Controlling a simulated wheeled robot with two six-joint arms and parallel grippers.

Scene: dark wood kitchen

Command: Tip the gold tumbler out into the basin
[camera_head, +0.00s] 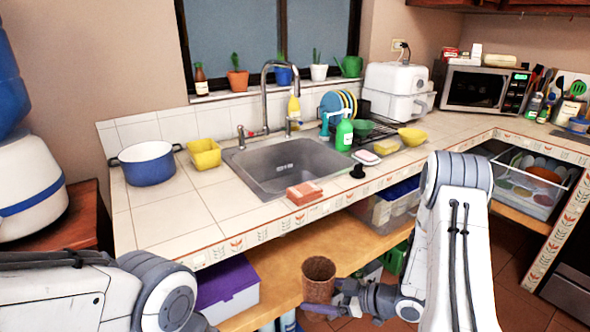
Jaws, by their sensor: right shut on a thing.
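The gold tumbler (319,278) is a brownish, textured cup. It stands upright, mouth up, in front of the lower wooden shelf and below the level of the counter top. My right gripper (340,296) is shut on it from the right side, low on its wall. The inside of the tumbler is too dark to tell what it holds. The basin (285,166) is a grey metal sink set in the tiled counter, above and behind the tumbler. My left arm shows at the lower left, but its gripper is out of view.
The tiled counter edge (262,235) lies between the tumbler and the basin. A sponge (304,193) sits at the basin's front edge, and the faucet (266,95) rises behind it. A blue pot (148,164) and yellow bowl (204,155) stand left; a green bottle (344,134) stands right.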

